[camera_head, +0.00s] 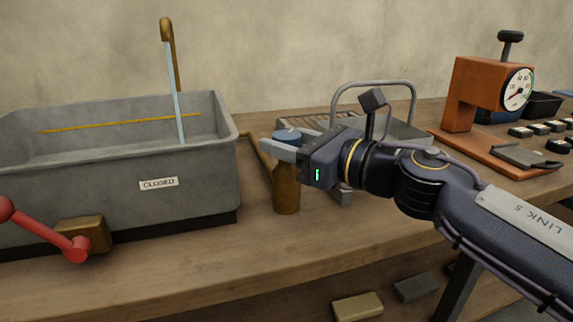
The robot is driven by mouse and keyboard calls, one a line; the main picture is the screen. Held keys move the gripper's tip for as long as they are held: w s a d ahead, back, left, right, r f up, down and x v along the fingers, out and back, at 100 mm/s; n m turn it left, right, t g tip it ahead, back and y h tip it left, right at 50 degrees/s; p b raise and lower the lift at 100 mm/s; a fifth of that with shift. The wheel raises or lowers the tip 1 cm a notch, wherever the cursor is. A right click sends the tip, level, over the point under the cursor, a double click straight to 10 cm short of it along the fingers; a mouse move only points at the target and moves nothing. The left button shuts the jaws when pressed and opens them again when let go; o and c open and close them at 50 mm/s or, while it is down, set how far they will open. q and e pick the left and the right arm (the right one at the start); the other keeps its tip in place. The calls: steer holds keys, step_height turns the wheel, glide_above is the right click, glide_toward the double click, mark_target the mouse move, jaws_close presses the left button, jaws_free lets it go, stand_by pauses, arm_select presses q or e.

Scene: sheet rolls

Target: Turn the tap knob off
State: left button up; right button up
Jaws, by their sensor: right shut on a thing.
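The tap knob (287,135) is a blue cap on top of a brass post (286,192) that stands on the bench to the right of the grey basin. My right gripper (275,147) comes in from the right at the height of the knob and is shut on it; its fingers partly hide the knob. The brass spout (167,32) rises behind the basin (190,180) and hooks over it. A pale blue stream of water (175,95) runs from the spout down into the basin. My left gripper is not in view.
A red lever (40,232) on a brass block (86,235) sits at the basin's front left. A plate (158,183) on the basin reads "CLOSED". A grey tray with a hoop handle (375,84) stands behind my gripper. An orange dial scale (470,90) stands farther right. The bench front is clear.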

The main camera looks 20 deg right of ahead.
steer(key=shift+w+d+f+n+g+y+b, duration=0.1)
steer(key=shift+n+g+y+b, duration=0.1)
steer(key=shift+n+g+y, duration=0.3)
steer(key=shift+w+d+f+n+g+y+b, duration=0.1)
steer(key=shift+n+g+y+b, duration=0.1)
steer(key=shift+n+g+y, duration=0.3)
steer(key=shift+r+n+g+y, duration=0.15)
steer(key=shift+n+g+y, duration=0.65)
steer(key=shift+g+y, duration=0.35)
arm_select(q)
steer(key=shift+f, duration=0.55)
arm_select(e)
steer(key=n+g+y, duration=0.1)
steer(key=n+g, duration=0.1)
steer(key=g, duration=0.1)
steer(key=n+g+y, duration=0.1)
steer(key=n+g, duration=0.1)
steer(key=g, duration=0.2)
steer(key=shift+s+a+n+y, duration=0.1)
steer(key=shift+n+y, duration=0.25)
steer(key=shift+n, duration=0.05)
steer(key=shift+g, duration=0.25)
steer(key=o, duration=1)
steer(key=shift+a, duration=0.1)
steer(key=shift+c, duration=0.2)
arm_select(q)
steer(key=shift+p, duration=0.3)
